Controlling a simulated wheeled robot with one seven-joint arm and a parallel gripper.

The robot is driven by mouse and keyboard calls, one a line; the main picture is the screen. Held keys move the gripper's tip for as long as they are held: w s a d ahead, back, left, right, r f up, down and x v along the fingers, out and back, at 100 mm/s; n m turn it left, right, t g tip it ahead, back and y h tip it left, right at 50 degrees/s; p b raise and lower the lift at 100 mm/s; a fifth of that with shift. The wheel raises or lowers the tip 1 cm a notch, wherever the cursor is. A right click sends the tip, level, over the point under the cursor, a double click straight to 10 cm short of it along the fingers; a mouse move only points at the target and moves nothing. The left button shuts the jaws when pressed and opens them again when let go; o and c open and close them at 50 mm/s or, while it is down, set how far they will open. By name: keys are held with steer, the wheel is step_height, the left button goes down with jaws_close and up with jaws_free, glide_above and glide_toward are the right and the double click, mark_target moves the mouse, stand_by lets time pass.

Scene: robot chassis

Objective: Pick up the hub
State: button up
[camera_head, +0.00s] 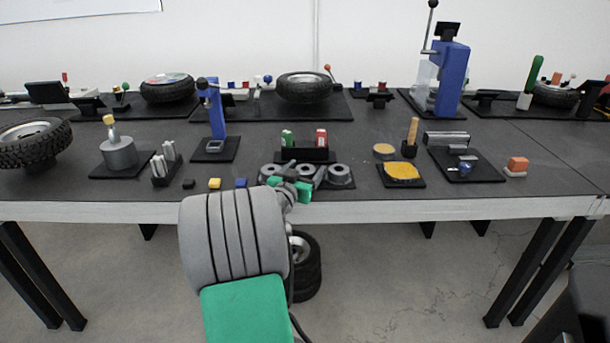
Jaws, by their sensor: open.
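Several grey round parts with dark centre holes, which look like hubs, sit in a row on a dark tray at the front middle of the table. The rightmost hub (340,174) is in clear view. The middle hub (306,171) and the left hub (268,170) are partly covered by my gripper. My gripper (289,187) has green fingertips held apart, with nothing seen between them. It is at the table's front edge, in front of the left and middle hubs. I cannot tell its height above the tray.
A rack with green and red items (306,154) stands right behind the hubs. A yellow pad (402,172) lies to the right. Blue presses (452,80) and tyres (302,87) stand farther back.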

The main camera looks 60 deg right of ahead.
jaws_close()
stand_by(0.6)
